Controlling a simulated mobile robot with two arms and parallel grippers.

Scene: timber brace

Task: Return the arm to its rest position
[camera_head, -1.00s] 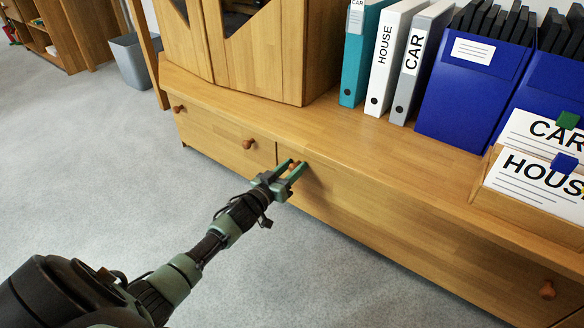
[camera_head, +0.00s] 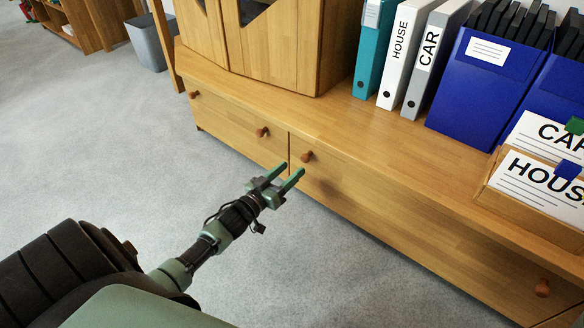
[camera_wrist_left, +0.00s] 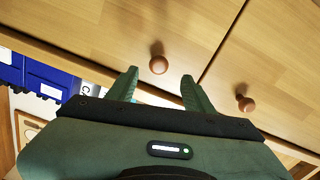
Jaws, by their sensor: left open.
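My left gripper (camera_head: 284,175) comes in from the left in the head view. It is open and empty, with green fingers pointing toward the low wooden cabinet's drawer front (camera_head: 400,225). It hangs in front of and a little below a round wooden knob (camera_head: 307,156), apart from it. In the left wrist view the gripper (camera_wrist_left: 160,85) shows its two fingers spread, with that knob (camera_wrist_left: 158,64) beyond the gap between them. A second knob (camera_head: 262,132) is on the drawer to the left. My right gripper is not in view.
The cabinet top (camera_head: 330,110) carries a teal binder (camera_head: 375,45), two more binders, blue file boxes (camera_head: 480,85) and a wooden card tray (camera_head: 540,208). More knobs (camera_head: 542,288) stick out from the drawer fronts. A grey bin (camera_head: 147,45) stands at the back left. Grey floor in front is clear.

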